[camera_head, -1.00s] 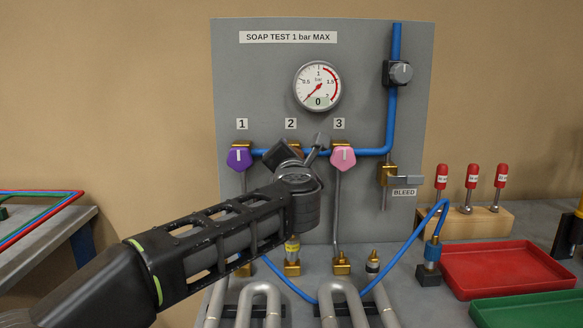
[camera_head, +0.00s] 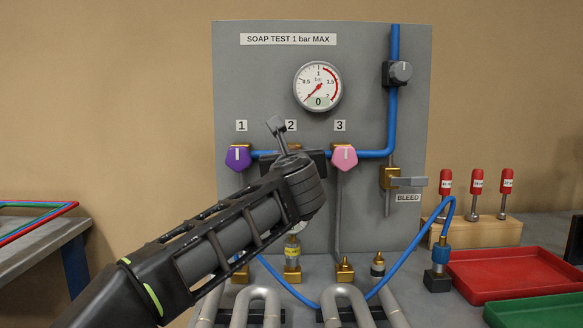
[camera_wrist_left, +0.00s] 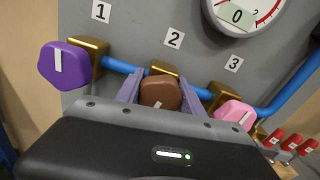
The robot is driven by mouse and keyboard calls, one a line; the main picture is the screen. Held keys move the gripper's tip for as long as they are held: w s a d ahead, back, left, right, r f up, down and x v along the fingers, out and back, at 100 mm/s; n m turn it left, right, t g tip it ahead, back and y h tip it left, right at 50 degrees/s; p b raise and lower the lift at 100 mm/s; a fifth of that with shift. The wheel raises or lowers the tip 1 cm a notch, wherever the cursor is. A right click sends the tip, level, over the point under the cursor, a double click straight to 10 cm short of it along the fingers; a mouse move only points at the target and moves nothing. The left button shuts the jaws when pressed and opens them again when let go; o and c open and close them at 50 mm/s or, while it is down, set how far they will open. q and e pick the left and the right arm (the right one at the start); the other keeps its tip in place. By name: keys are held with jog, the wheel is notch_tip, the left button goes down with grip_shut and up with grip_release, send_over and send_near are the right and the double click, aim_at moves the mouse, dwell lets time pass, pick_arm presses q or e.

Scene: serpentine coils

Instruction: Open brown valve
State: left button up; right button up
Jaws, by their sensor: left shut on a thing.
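The brown valve knob (camera_wrist_left: 160,92) sits below label 2 on the grey panel, with a short white mark partly visible near its lower edge. My left gripper (camera_wrist_left: 163,88) has a finger on each side of this knob and is shut on it. In the head view my left gripper (camera_head: 290,158) and wrist cover the brown knob. The purple knob (camera_head: 238,158) is to its left and the pink knob (camera_head: 344,157) to its right. Both show upright white marks in the head view. My right gripper is not in view.
The gauge (camera_head: 317,86) above reads 0. A blue pipe (camera_head: 391,120) runs up the panel's right side, beside a bleed valve (camera_head: 389,178). A blue hose (camera_head: 405,250) loops in front of the panel. A red tray (camera_head: 470,285) and green tray (camera_head: 540,312) stand right.

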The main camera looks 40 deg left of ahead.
pick_arm(q)
jog(key=shift+n+b, duration=0.6)
jog(key=shift+n, duration=0.5)
jog(key=o, duration=1.4)
jog(key=shift+c, duration=0.2)
jog(key=shift+v, duration=3.95)
